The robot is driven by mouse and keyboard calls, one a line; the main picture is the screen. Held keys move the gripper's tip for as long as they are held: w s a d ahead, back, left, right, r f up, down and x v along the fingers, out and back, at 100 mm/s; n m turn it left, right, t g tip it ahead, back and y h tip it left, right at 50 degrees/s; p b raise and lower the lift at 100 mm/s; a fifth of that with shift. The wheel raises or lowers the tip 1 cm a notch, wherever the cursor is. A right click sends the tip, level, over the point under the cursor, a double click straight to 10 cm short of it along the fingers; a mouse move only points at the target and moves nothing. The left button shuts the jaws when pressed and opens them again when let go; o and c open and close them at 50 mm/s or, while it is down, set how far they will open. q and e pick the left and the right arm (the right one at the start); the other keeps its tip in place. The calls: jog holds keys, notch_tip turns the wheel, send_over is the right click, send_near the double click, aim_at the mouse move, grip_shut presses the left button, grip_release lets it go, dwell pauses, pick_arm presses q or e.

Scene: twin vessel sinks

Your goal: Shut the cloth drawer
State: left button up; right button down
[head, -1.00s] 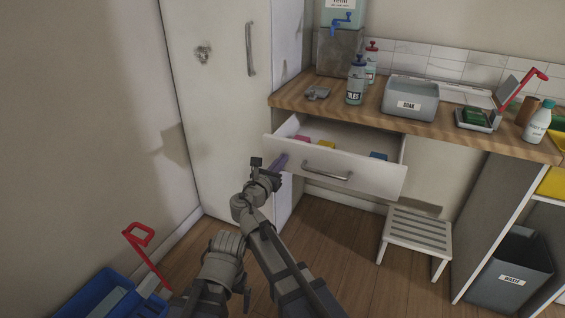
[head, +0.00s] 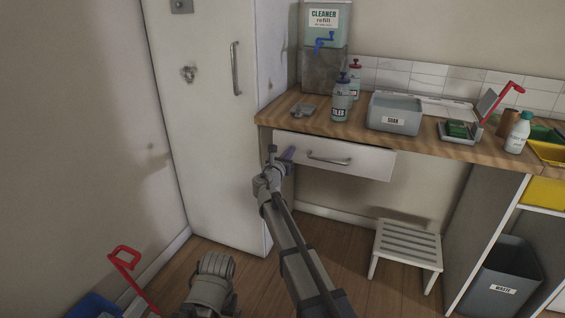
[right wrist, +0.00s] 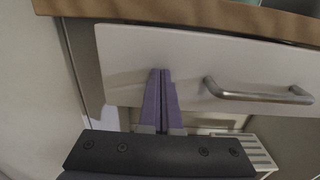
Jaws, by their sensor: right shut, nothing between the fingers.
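The cloth drawer (head: 366,161) under the wooden worktop shows only its white front, close beneath the worktop edge; its inside is hidden. Its metal handle (head: 329,160) is on the front. My right gripper (head: 288,154) has its purple fingers at the left part of the drawer front, left of the handle. In the right wrist view the fingers (right wrist: 161,75) are together and empty, tips against or very near the drawer front (right wrist: 130,48); exact contact is hard to tell. The handle (right wrist: 258,94) is to their right. My left gripper is not clearly visible.
The worktop (head: 300,124) holds a tiles bottle (head: 342,101), a soak basin (head: 395,114) and a white bottle (head: 518,133). A step stool (head: 407,247) stands below, right of the drawer. A tall white cabinet (head: 215,130) is on the left. A waste bin (head: 506,275) is at lower right.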

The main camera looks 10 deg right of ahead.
aim_at(295, 145)
jog(key=x, duration=0.5)
jog(key=shift+w, duration=0.1)
jog(key=shift+w+d, duration=0.1)
jog(key=shift+w+d+r, duration=0.1)
jog(key=shift+w+r, duration=0.05)
jog(key=shift+s, duration=0.3)
pick_arm(q)
jog(key=shift+s+a, duration=0.15)
jog(key=shift+a, duration=0.55)
pick_arm(e)
jog(key=v, duration=1.4)
jog(key=shift+a, duration=0.25)
